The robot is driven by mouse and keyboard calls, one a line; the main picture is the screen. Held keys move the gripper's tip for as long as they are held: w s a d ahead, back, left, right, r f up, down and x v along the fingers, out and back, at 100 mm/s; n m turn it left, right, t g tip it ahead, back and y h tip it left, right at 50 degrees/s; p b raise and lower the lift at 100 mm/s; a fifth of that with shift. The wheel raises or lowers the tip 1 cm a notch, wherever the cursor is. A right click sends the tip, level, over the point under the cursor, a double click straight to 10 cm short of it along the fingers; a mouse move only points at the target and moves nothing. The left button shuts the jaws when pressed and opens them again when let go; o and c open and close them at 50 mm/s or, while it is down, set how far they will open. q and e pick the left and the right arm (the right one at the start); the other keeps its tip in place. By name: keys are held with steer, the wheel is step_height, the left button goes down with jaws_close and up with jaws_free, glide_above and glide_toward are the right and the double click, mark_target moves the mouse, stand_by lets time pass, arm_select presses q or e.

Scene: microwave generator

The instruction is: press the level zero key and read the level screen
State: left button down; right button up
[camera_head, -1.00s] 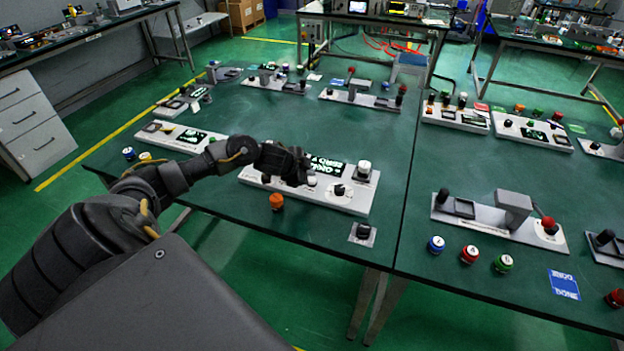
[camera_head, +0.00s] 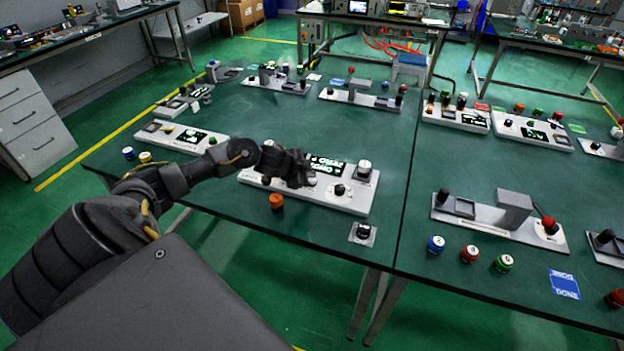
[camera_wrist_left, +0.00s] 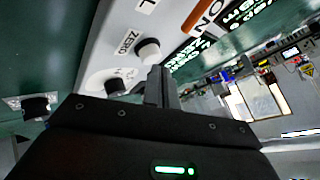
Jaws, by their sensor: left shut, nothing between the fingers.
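My left gripper (camera_head: 297,172) is over the white panel (camera_head: 325,197) on the green table, shut and empty. In the head view the gripper hides the key. A lit dark screen (camera_head: 327,168) with white text stands behind the gripper; it also shows in the left wrist view (camera_wrist_left: 188,52). Its text is too small and slanted to read surely.
The panel also bears a white-topped knob (camera_head: 364,168) and a black knob (camera_head: 339,189). An orange button (camera_head: 276,201) and a small black-knobbed plate (camera_head: 363,233) are at the front. Other panels stand left, behind and right. Bare table lies behind the panel.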

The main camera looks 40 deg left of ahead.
arm_select(q)
steer(key=shift+f+b, duration=0.3)
steer(key=shift+f, duration=0.3)
stand_by(0.4)
steer(key=shift+r, duration=0.15)
steer(key=shift+r+p, duration=0.85)
steer(key=shift+p, duration=0.3)
step_height(320, 180, up, 5)
steer(key=p, duration=0.5)
steer(key=shift+r, duration=0.1)
stand_by(0.5)
